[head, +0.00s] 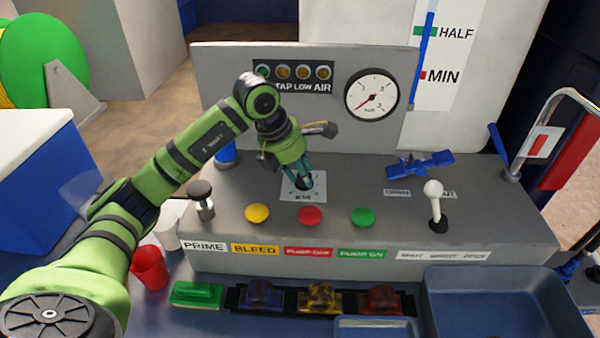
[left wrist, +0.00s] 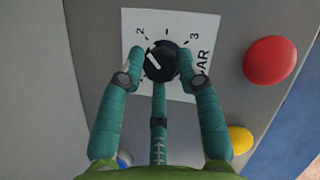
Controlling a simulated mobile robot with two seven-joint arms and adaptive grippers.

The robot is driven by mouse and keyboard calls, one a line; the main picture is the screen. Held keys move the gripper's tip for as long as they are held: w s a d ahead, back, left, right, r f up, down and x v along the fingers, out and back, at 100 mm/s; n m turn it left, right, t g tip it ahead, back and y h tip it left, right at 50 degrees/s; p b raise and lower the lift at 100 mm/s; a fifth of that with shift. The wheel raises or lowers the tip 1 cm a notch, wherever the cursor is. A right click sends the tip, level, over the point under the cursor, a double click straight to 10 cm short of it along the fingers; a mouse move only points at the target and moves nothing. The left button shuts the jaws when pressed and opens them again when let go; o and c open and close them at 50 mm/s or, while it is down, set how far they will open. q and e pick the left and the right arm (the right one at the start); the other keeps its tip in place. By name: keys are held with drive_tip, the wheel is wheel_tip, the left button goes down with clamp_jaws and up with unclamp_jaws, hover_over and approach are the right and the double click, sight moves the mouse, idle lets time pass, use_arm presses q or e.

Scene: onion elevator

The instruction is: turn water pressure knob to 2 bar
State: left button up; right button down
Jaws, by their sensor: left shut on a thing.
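The black pressure knob (left wrist: 164,62) sits on a white dial card with printed numbers, 2 at its upper left and 3 at its upper right in the left wrist view. The knob's white pointer line slants up and left, somewhat left of the 2. My left gripper (head: 303,178) reaches down over the card (head: 293,190) from above. It is shut on the knob, with fingers on both sides. In the head view the fingers mostly hide the knob and the numbers. My right gripper is not in view.
A round gauge (head: 372,96) with a red needle pointing lower left is on the upright panel. Yellow (head: 257,213), red (head: 310,215) and green (head: 363,217) buttons stand in front of the card. A black-topped plunger (head: 201,195) is left, a white-knobbed lever (head: 434,200) right.

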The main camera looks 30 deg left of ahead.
use_arm(q)
drive_tip(key=o, duration=1.1)
drive_tip(key=shift+d, duration=0.15)
drive_tip(key=shift+w+d, duration=0.1)
drive_tip(key=shift+w, duration=0.05)
drive_tip(key=shift+a+r, duration=0.2)
drive_tip(key=shift+r, duration=0.15)
drive_tip(key=v, duration=1.1)
drive_tip(key=shift+s, duration=0.25)
